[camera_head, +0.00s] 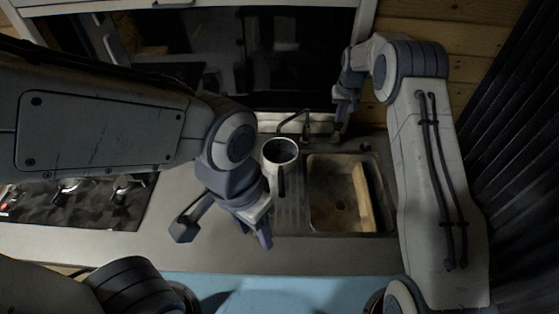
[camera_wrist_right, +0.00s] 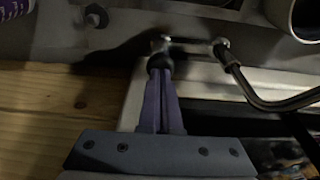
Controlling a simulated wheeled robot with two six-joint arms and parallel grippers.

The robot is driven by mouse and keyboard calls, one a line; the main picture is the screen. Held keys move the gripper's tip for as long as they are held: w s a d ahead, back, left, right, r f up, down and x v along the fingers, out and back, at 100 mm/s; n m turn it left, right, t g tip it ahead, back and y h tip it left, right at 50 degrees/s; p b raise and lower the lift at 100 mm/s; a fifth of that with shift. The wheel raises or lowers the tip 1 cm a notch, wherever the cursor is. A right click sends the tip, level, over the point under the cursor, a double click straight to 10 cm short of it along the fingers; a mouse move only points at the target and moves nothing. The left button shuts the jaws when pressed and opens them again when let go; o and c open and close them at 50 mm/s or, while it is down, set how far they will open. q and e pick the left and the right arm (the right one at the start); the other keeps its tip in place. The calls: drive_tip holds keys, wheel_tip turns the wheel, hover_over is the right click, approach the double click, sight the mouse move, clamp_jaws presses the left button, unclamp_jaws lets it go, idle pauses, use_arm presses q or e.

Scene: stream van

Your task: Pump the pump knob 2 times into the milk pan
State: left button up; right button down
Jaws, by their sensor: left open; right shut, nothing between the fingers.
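The milk pan (camera_head: 280,152) stands upright on the steel counter, left of the sink, with its dark handle towards the front; its rim also shows at the top right of the right wrist view (camera_wrist_right: 297,20). The pump knob (camera_wrist_right: 160,62) is a dark round piece beside the tap, behind the sink. My right gripper (camera_head: 338,126) is shut and empty, its fingertips (camera_wrist_right: 161,80) at the knob, seeming to touch it. The dark curved spout (camera_head: 296,119) reaches left towards the pan. My left gripper (camera_head: 257,229) is open, in front of the pan near its handle.
The sink (camera_head: 318,218) holds a wooden board (camera_head: 362,196) on its right side. A hob (camera_head: 75,203) lies at the left, partly under my left arm. A second small dark knob (camera_wrist_right: 95,16) sits on the counter. The counter's front strip is clear.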

drive_tip(key=shift+s+f, duration=0.1)
idle(0.3)
drive_tip(key=shift+w+p+v, duration=0.25)
drive_tip(key=shift+p+v, duration=0.55)
drive_tip(key=shift+v, duration=0.35)
drive_tip(key=shift+w+p+v, duration=0.25)
drive_tip(key=shift+p+v, duration=0.55)
drive_tip(key=shift+v, duration=0.35)
drive_tip(key=shift+w, duration=0.1)
drive_tip(key=w+p+v, duration=0.1)
drive_tip(key=p+v, duration=0.3)
drive_tip(key=v, duration=0.2)
drive_tip(key=shift+r, duration=0.2)
drive_tip(key=shift+w, duration=0.1)
